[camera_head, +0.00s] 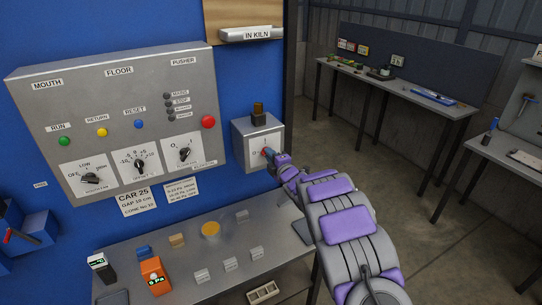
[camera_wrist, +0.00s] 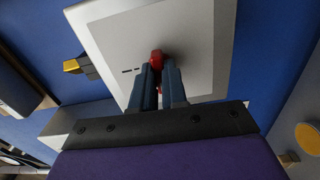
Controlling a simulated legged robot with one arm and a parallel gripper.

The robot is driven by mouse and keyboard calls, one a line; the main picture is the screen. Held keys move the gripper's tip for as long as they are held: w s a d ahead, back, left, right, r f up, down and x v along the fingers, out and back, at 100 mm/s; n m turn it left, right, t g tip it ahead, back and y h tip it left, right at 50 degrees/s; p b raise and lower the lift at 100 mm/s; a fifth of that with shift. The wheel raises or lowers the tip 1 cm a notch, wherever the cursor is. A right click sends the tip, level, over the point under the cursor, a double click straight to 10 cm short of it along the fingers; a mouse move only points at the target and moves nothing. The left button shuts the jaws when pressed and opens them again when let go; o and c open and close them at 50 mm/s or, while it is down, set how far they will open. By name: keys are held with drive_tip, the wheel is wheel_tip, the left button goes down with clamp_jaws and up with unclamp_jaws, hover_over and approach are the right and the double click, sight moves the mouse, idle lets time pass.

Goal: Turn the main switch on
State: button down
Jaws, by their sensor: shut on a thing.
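The main switch is a grey box (camera_head: 241,134) with a white face plate on the blue wall, right of the big control panel. Its red knob (camera_wrist: 157,57) sits on the plate. My gripper (camera_head: 269,154) reaches the plate from the right. In the wrist view, the two blue-grey fingers of my gripper (camera_wrist: 160,72) are closed around the red knob, one on each side. Marks on the plate show beside and above the knob. The fingers cover most of the knob, so I cannot tell its exact position.
A grey control panel (camera_head: 110,100) with buttons and dials fills the left wall. A bench (camera_head: 190,255) below carries an orange meter (camera_head: 154,275) and small blocks. Open floor lies to the right.

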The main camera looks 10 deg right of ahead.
drive_tip(key=shift+r+m+p, duration=0.2)
drive_tip(key=shift+m+p, duration=6.05)
drive_tip(key=shift+m, duration=2.45)
drive_tip(key=shift+w, duration=0.1)
drive_tip(key=c, duration=1.4)
unclamp_jaws()
drive_tip(key=shift+o, duration=1.2)
drive_tip(key=shift+d+f, duration=0.1)
drive_tip(key=shift+d, duration=0.1)
drive_tip(key=shift+a, duration=0.45)
